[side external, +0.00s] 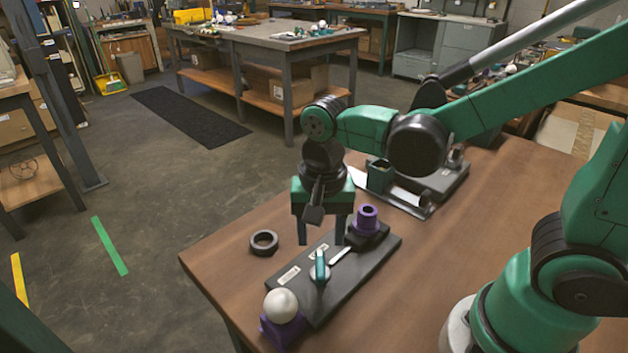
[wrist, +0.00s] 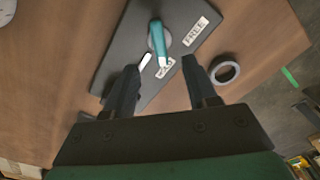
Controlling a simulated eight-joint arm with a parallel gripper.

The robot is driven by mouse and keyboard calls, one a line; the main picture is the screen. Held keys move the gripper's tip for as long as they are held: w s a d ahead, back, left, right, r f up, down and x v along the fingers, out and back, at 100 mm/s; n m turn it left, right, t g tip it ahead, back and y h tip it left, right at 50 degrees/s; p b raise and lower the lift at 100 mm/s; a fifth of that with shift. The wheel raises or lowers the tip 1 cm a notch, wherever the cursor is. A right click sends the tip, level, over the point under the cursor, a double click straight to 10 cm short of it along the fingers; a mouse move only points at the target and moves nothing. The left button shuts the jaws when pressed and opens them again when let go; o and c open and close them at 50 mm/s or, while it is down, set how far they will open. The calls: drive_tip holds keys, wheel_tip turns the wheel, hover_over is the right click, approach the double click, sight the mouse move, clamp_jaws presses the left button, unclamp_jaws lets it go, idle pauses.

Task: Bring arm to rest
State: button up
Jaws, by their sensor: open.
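My gripper (side external: 321,238) points down above the dark board, its two fingers apart with nothing between them. In the wrist view my gripper (wrist: 161,68) spans part of the board's edge and a label. The dark board (side external: 372,258) carries a teal lever (side external: 320,266), which also shows in the wrist view (wrist: 156,37). A purple hollow cylinder (side external: 367,217) stands upright at the board's far end. A white bulb-like ball (side external: 281,305) sits on a purple block (side external: 283,335) at the near end. A black ring (side external: 264,242) lies flat on the table, left of the board.
The wooden table (side external: 420,290) is bare right of the board. Behind my gripper stands a dark fixture (side external: 440,180) with a green square holder (side external: 380,175). The table's left edge drops to the floor near the ring. A label reading FREE (wrist: 195,32) is on the board.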

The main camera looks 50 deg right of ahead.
drive_tip(key=shift+d+r+n+t, duration=0.3)
drive_tip(key=d+r+n+t, duration=0.5)
drive_tip(key=n+t, duration=0.1)
drive_tip(key=n, duration=0.2)
drive_tip(key=shift+d, duration=0.15)
